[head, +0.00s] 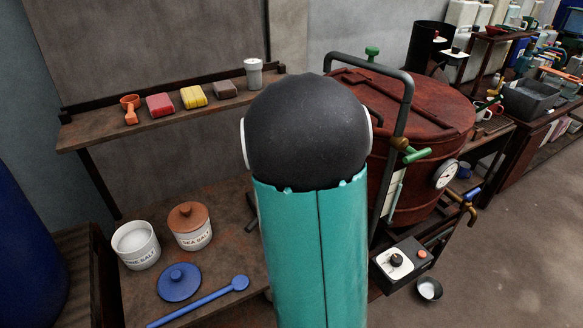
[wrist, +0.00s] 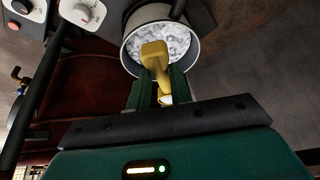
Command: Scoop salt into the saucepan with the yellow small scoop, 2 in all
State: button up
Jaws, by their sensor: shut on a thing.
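My gripper (wrist: 160,92) is shut on the handle of the yellow small scoop (wrist: 154,56) in the wrist view. The scoop's head overlaps the saucepan (wrist: 128,57) in that view; its height above the contents is hard to judge. The saucepan is pale-rimmed and holds whitish, lumpy contents. I cannot tell whether the scoop carries salt. In the head view a small pot (head: 429,289), apparently the same saucepan, sits beside the control box. My arm hides the gripper there. An open white salt jar (head: 135,246) stands at the lower left, beside a lidded SEA SALT jar (head: 193,235).
A blue lid (head: 179,281) and a long blue spoon (head: 205,301) lie on the bench by the jars. A large red vat (head: 430,110) and control box (head: 401,262) stand right of my arm.

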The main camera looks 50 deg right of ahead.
jog(key=shift+s+d+f, duration=0.1)
jog(key=shift+s+d, duration=0.1)
jog(key=shift+d, duration=0.15)
jog(key=shift+s+a+m+t+y, duration=0.15)
jog(key=shift+m+t+y, duration=0.2)
jog(key=shift+t, duration=0.25)
jog(key=shift+s+d+f+m+t+y, duration=0.25)
jog(key=shift+f+m+t+y, duration=0.25)
jog(key=shift+t+y, duration=1.15)
jog(key=shift+s+d+f+m+t+y, duration=0.3)
jog(key=shift+m+t+y, duration=0.5)
jog(key=shift+t, duration=1.55)
jog(key=shift+s+d+f+m+t+y, duration=0.2)
jog(key=shift+f+m+t+y, duration=0.3)
jog(key=shift+t+y, duration=1.15)
jog(key=shift+r+t+h, duration=0.1)
jog(key=shift+t+h, duration=0.15)
jog(key=shift+h, duration=0.2)
